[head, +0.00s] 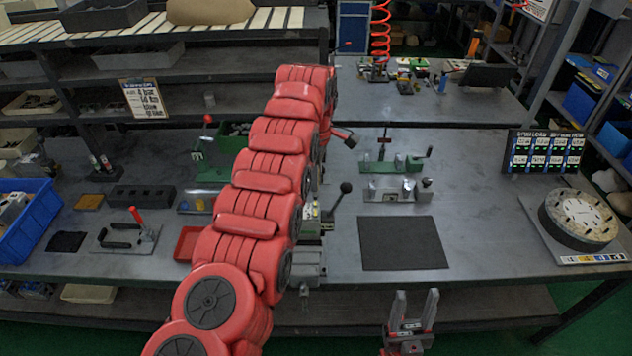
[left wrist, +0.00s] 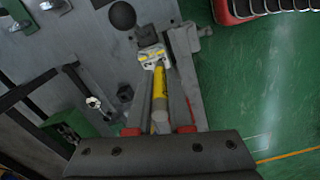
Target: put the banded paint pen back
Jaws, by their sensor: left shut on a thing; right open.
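A pen-like yellow and grey piece (left wrist: 160,88) lies lengthwise between the fingers of my left gripper (left wrist: 158,72) in the left wrist view. The gripper is shut on it. Its far end is beside a small white and yellow block (left wrist: 152,55); I cannot tell whether they touch. In the head view my red left arm hides the left gripper and most of the held piece. My right gripper (head: 410,312) is open and empty in front of the bench's front edge.
A ball-ended lever (head: 345,188) stands by the vise (head: 308,262). Nearby are a black slotted block (head: 140,197), a red tray (head: 187,243), a toggle clamp (head: 130,236), a blue bin (head: 25,222) and a round dial (head: 578,218). A dark mat (head: 404,243) lies bare.

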